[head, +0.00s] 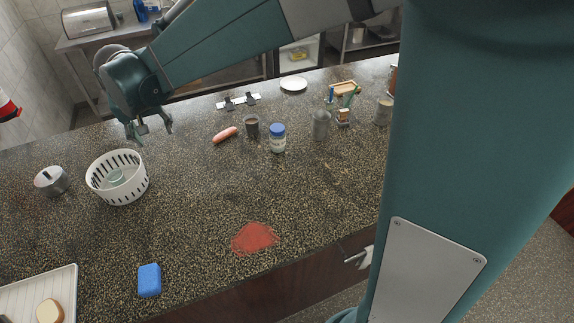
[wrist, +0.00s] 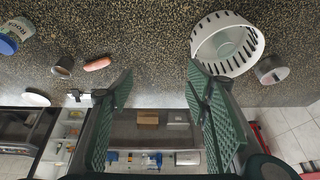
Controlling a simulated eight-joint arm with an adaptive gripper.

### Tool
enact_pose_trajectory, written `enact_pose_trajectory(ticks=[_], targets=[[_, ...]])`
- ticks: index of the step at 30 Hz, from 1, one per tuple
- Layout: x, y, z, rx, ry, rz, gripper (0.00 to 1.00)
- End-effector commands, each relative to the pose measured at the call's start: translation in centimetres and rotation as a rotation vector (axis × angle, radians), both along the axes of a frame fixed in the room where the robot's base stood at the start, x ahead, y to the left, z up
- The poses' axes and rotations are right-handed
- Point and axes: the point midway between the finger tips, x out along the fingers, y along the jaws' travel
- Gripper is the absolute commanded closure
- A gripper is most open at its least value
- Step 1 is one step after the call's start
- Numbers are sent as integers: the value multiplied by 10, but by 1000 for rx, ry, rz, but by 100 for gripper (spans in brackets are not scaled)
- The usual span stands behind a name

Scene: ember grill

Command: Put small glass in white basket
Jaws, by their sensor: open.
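The white basket (head: 103,190) stands upright on the speckled counter at the left in the head view, and it shows at the upper right in the wrist view (wrist: 203,40). A small pale-green glass (head: 116,176) sits inside the basket, seen partly through its slots; it also shows within the basket in the wrist view (wrist: 228,49). My gripper (head: 151,132) is open and empty. It is above the counter, behind and to the right of the basket in the head view, apart from it. Both green finger pads show in the wrist view (wrist: 158,92).
A metal pot (head: 51,182) stands left of the basket. A sausage (head: 225,135), a dark cup (head: 251,127), a blue-lidded jar (head: 278,139) and a grey shaker (head: 320,125) stand to the right. A blue sponge (head: 149,281) and red powder (head: 254,238) lie in front. The middle counter is clear.

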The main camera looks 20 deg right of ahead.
Motion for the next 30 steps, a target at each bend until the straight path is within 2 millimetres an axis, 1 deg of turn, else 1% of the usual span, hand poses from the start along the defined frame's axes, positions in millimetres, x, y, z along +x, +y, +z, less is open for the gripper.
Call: enact_pose_trajectory(ticks=[1,6,12,21,30], targets=[[-7,-15,6,1,-3,-3,52],[-28,-53,23,5,-16,-1,52],[-56,-96,38,9,-31,1,52],[-103,-155,53,10,-56,0,52],[-154,-205,59,9,-84,-2,52]])
